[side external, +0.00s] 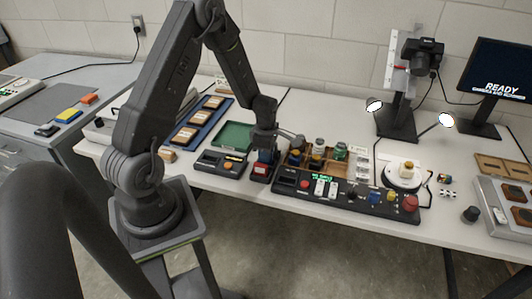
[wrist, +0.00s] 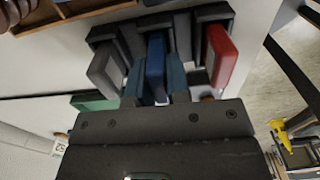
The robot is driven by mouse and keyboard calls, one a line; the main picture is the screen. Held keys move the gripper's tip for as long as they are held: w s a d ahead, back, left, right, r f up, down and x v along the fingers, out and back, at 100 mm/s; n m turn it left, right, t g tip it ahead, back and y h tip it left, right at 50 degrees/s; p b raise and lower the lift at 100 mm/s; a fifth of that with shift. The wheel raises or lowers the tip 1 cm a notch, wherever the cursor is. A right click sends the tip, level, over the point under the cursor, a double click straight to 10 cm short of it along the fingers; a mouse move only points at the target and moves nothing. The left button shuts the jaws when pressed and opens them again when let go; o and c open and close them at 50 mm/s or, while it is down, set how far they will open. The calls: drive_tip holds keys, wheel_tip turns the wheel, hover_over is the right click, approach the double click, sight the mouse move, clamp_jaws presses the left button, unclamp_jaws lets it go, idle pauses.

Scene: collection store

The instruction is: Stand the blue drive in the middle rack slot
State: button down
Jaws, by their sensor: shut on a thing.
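The blue drive (wrist: 156,56) is held between the fingers of my gripper (wrist: 156,84) in the wrist view. It lines up with the middle slot of the dark rack (wrist: 130,38), between a grey drive (wrist: 104,72) on the left and a red drive (wrist: 219,56) on the right. How deep the blue drive sits, and whether it touches the slot floor, I cannot tell. In the side view my gripper (side external: 264,150) points down over the rack, with the red drive (side external: 260,169) showing at the front. The gripper hides most of the slots there.
A control console (side external: 345,196) with buttons stands right of the rack, and a small dark device (side external: 221,163) stands left. A wooden tray (side external: 304,163) with jars is close behind on the right. A green tray (side external: 234,136) lies behind on the left.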

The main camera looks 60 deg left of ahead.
drive_tip(key=shift+f, duration=0.5)
drive_tip(key=c, duration=1.4)
unclamp_jaws()
drive_tip(key=shift+r, duration=5.5)
drive_tip(key=s+d+r+m+t, duration=0.1)
drive_tip(key=d+r+m, duration=0.6)
drive_tip(key=r, duration=0.2)
drive_tip(key=s+d+r+m+t, duration=0.1)
drive_tip(key=s+d+r+m, duration=0.2)
drive_tip(key=m, duration=0.3)
drive_tip(key=s+d+r+m+t, duration=0.2)
drive_tip(key=s+d+r+m, duration=0.2)
drive_tip(key=s+d+m, duration=0.1)
drive_tip(key=s+d+r+m+t, duration=0.1)
drive_tip(key=s+d+r+m, duration=0.2)
drive_tip(key=m, duration=0.6)
drive_tip(key=shift+s+d+r+t, duration=0.2)
drive_tip(key=shift+s+d, duration=0.35)
drive_tip(key=shift+s, duration=0.3)
drive_tip(key=shift+s+d+r+t, duration=0.1)
drive_tip(key=shift+s+d+r, duration=0.1)
drive_tip(key=shift+s+d, duration=0.5)
